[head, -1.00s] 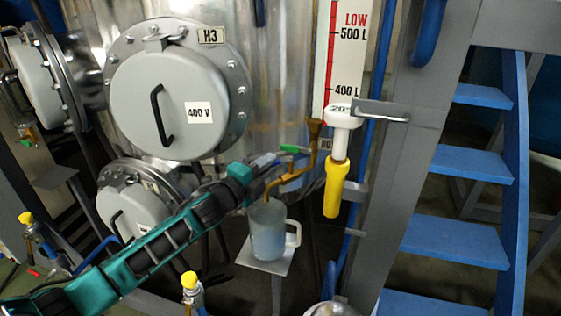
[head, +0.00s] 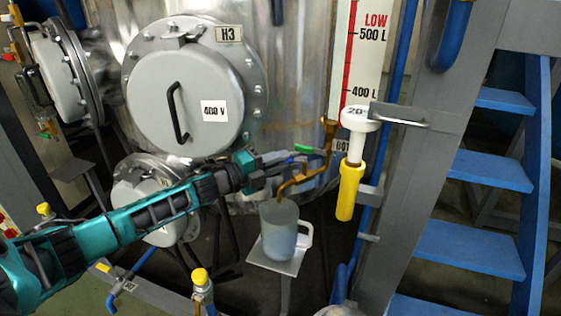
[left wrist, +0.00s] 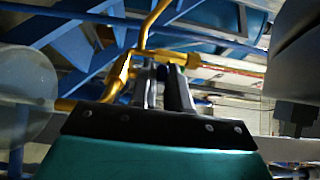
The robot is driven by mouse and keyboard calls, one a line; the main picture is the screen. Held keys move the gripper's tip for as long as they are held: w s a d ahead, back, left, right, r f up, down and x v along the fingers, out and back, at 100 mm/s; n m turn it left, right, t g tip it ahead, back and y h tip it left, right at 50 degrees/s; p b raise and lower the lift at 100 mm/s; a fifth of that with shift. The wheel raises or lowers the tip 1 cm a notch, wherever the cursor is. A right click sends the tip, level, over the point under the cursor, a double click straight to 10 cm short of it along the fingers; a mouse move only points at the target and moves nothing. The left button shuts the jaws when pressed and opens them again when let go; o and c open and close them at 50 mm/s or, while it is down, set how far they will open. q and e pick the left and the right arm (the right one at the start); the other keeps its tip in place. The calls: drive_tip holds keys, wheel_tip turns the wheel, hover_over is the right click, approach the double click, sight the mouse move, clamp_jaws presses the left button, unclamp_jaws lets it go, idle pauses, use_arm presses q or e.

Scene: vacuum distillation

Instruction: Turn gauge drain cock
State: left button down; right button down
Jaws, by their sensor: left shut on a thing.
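The gauge drain cock sits on the brass drain pipe (head: 292,188) below the level gauge (head: 350,55). A green lever (head: 304,149) shows beside the pipe. My left gripper (head: 290,168) reaches in from the left, its fingers at the cock by the brass pipe. In the left wrist view the fingers (left wrist: 166,72) are close together at the brass fitting (left wrist: 118,78), shut on the cock's handle, which is mostly hidden between them. A clear jug (head: 279,232) with a white handle stands under the pipe's outlet. My right gripper is not in view.
The jug stands on a small grey stand (head: 258,263). A white and yellow hanging tool (head: 350,185) is right of the pipe. The steel vessel with its H3 cover (head: 185,95) is behind. A grey post and blue stairs (head: 470,245) are at right.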

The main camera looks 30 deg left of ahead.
use_arm(q)
drive_tip(key=c, duration=1.2)
unclamp_jaws()
drive_tip(key=shift+s, duration=0.1)
drive_tip(key=v, duration=1.2)
drive_tip(key=shift+s+a+p, duration=0.2)
drive_tip(key=shift+s+p, duration=0.1)
drive_tip(key=shift+p, duration=0.05)
drive_tip(key=shift+c, duration=0.3)
